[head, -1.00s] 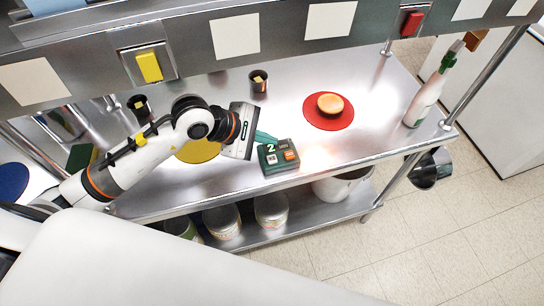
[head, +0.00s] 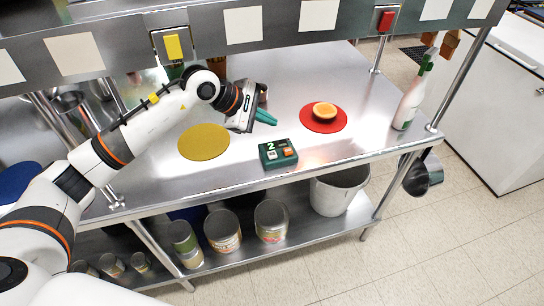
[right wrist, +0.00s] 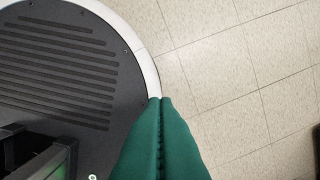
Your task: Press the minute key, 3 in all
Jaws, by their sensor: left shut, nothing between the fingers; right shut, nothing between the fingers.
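The dark green timer (head: 278,154) sits on the steel counter near its front edge. Its display shows a 2. A white key (head: 272,155) and an orange key (head: 288,151) are on its top; I cannot read any labels on them. My left gripper (head: 270,118) has green fingers, shut and empty, just behind the timer and apart from it. My right gripper (right wrist: 165,102) is shut and empty over the floor, beside my round base; it does not show in the head view.
A yellow round mat (head: 203,142) lies left of the timer. A red mat (head: 309,121) with a bun (head: 324,110) lies behind right. A spray bottle (head: 410,100) stands at the right end. Yellow (head: 174,47) and red (head: 387,21) switches are on the overhead rail.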

